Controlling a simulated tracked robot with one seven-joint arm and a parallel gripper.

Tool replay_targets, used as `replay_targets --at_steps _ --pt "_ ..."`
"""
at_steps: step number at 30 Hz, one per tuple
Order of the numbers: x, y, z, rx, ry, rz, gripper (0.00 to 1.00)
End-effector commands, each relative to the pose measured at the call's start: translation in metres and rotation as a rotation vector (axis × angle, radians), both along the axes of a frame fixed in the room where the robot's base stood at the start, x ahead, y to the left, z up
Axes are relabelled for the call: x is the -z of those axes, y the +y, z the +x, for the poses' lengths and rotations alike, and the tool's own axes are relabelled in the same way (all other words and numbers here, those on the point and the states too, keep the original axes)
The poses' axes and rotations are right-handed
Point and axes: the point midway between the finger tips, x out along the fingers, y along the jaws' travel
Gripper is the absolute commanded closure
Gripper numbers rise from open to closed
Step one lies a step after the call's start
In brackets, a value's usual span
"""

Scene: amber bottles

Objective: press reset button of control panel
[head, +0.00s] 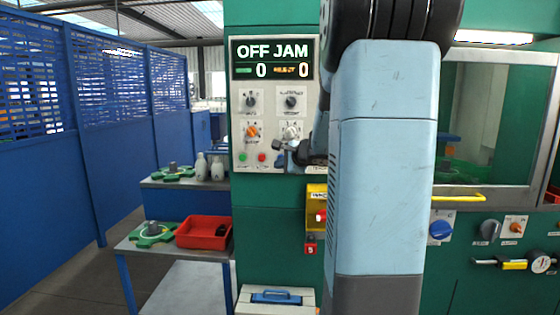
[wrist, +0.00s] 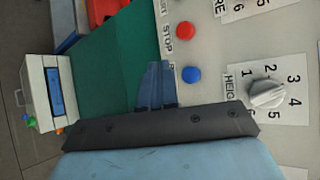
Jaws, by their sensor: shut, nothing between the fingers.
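The control panel (head: 238,130) is a pale plate on a green cabinet, with an OFF JAM display (head: 272,60) on top. In the head view my gripper (head: 279,146) is at the panel's lower part, right of the red button, and the blue button cannot be made out there.
Several knobs are on the panel, including a white one (wrist: 268,94) near the blue button. A yellow box with a red button (head: 319,215) is below the panel. A red tray (head: 204,232) stands on a table at left. Blue fence panels (head: 105,130) line the left.

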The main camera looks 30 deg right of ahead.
Motion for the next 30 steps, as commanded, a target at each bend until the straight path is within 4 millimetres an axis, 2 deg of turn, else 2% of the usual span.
replay_targets --at_steps 6,12,30 --pt "0.0 -0.014 0.021 0.0 0.0 0.001 1.0" --pt "0.0 -0.022 0.032 0.0 0.0 0.001 1.0" --pt "0.0 -0.025 0.035 0.001 0.0 0.0 1.0"
